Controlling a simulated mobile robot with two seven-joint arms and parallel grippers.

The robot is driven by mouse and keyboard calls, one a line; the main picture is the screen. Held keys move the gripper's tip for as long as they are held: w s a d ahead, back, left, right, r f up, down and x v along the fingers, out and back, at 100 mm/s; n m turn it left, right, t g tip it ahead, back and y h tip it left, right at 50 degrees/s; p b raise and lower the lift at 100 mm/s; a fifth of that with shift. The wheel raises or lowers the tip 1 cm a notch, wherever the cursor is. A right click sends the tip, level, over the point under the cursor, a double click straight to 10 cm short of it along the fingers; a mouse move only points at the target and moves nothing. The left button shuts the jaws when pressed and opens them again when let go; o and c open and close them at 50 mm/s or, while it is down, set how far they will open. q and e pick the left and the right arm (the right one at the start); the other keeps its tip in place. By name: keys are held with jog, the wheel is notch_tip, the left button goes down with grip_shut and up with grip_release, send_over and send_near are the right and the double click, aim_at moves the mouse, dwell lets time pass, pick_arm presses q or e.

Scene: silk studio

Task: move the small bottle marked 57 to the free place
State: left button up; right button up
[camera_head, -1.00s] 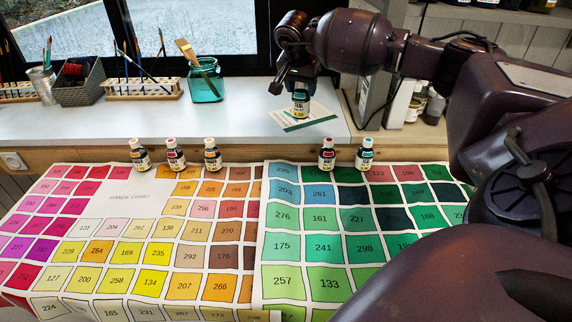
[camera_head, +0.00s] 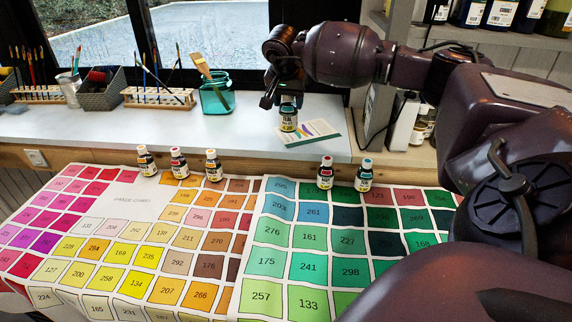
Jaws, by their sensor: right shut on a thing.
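My right gripper (camera_head: 287,98) points down over the pale worktop and is shut on a small dark bottle (camera_head: 288,118) with a pale label that seems to read TEAL. Its number is too small to read. The bottle is upright at the left side of a striped card (camera_head: 311,133); I cannot tell whether its base touches the worktop. Small bottles stand along the back of the colour charts: three on the left (camera_head: 147,161) (camera_head: 179,162) (camera_head: 213,166) and two on the right (camera_head: 326,173) (camera_head: 364,176). A wide gap lies between these groups. My left gripper is out of view.
A teal glass jar with brushes (camera_head: 216,96), a wooden brush rack (camera_head: 158,98) and a grey basket (camera_head: 101,92) stand at the back left. A shelf unit with larger bottles (camera_head: 501,13) is at the right. The worktop's front middle is clear.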

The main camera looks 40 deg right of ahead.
notch_tip(320, 180, down, 20)
jog(key=shift+w+f+b, duration=0.1)
jog(key=shift+b, duration=0.7)
jog(key=shift+a, duration=0.1)
jog(key=shift+f, duration=0.1)
jog(key=o, duration=1.2)
jog(key=shift+o, duration=0.2)
